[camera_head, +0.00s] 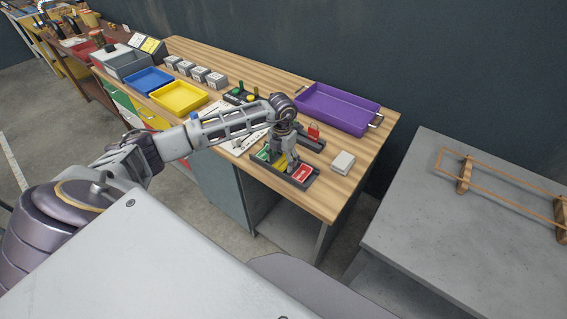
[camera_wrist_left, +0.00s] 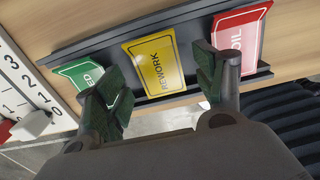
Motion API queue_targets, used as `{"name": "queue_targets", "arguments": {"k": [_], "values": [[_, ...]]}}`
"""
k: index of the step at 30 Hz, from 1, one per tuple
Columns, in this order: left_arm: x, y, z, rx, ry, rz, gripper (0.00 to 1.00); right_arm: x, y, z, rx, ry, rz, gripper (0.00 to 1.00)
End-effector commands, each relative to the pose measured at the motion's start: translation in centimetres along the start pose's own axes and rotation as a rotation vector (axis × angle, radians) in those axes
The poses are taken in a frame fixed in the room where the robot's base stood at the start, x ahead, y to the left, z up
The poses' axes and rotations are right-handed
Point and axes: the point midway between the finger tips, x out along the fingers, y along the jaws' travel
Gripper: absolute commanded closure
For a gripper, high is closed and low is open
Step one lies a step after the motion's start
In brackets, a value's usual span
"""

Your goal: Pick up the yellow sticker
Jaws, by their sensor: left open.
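The yellow sticker, marked REWORK (camera_wrist_left: 155,66), lies in a dark tray (camera_wrist_left: 110,42) between a green sticker (camera_wrist_left: 84,73) and a red sticker (camera_wrist_left: 240,34) in the left wrist view. In the head view the yellow sticker (camera_head: 280,166) is partly hidden by my left gripper (camera_head: 285,160). My left gripper (camera_wrist_left: 160,72) is open, with one finger towards each side of the yellow sticker. I cannot tell whether the fingers touch it. My right gripper is not in view.
The tray stands near the front edge of a wooden workbench (camera_head: 345,195). A purple bin (camera_head: 338,108) stands behind it, a small light box (camera_head: 343,162) to its right. Yellow (camera_head: 179,97) and blue (camera_head: 148,81) bins stand further left. A grey table (camera_head: 450,235) is at right.

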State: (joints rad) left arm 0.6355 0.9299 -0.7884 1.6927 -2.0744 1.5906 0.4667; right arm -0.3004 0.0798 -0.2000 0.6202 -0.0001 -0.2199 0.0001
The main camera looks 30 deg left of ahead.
Motion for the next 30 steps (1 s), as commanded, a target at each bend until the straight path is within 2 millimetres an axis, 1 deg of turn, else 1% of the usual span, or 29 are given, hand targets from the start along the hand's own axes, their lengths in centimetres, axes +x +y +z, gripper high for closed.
{"name": "queue_targets", "arguments": {"k": [8,25,26,30], "values": [[0.28,0.01,0.0,0.0,0.0,0.0,0.3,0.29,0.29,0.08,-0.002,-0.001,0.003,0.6],[0.47,0.0,0.0,0.0,0.0,0.0,0.3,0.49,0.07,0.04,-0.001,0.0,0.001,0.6],[0.47,0.01,0.0,0.0,0.0,0.0,0.33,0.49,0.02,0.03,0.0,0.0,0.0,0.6],[0.46,0.01,0.0,0.0,0.0,0.0,0.51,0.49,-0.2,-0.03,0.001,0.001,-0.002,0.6]]}}
